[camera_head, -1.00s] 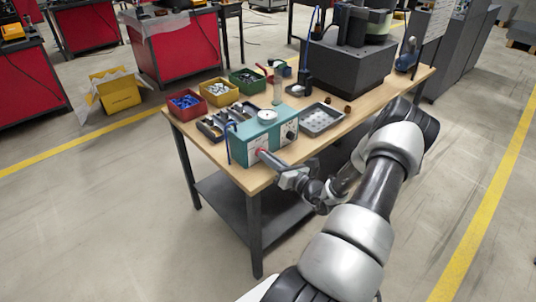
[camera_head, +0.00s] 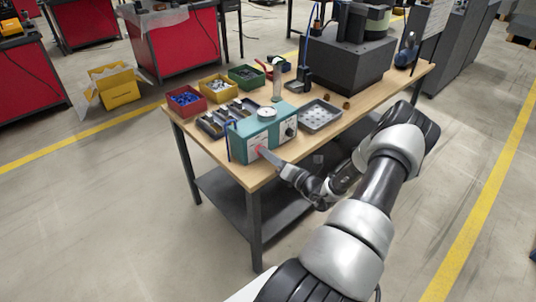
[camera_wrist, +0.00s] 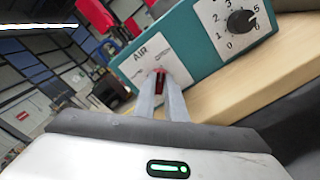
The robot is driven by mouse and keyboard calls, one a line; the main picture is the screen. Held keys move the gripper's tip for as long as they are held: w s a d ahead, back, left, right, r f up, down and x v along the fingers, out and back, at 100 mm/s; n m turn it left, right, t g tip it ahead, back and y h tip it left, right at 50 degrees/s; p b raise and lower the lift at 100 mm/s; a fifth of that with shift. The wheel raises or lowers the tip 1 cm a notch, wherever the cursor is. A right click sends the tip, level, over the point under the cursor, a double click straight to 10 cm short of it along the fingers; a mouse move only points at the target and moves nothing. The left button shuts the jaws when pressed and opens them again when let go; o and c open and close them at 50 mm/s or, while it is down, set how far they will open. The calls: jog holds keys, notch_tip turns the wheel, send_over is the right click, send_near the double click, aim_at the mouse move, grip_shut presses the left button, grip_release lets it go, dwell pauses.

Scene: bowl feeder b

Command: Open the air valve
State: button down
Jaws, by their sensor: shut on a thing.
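The air valve is a small red handle (camera_wrist: 159,78) on the "AIR" plate of a teal control box (camera_head: 267,130). In the wrist view the plate (camera_wrist: 150,58) also bears a partly readable word that seems to be "OPEN". My gripper (camera_head: 262,151) reaches the box's front left face from the lower right. In the wrist view its two fingers (camera_wrist: 160,88) are closed around the red handle, which shows between the tips. The fingers hide much of the handle, so its exact angle cannot be told. The wrist view is tilted.
A black numbered knob (camera_wrist: 241,21) is to the right on the same box. On the wooden table (camera_head: 222,151) stand red (camera_head: 186,102), yellow and green bins, a grey tray (camera_head: 320,117) and a large dark machine (camera_head: 345,62). The floor in front is clear.

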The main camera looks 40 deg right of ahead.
jog(key=c, duration=1.8)
grip_release()
jog(key=s+d, duration=0.1)
jog(key=s, duration=1.6)
jog(key=shift+s+d+p, duration=0.15)
jog(key=shift+s+p, duration=0.05)
jog(key=shift+p, duration=0.2)
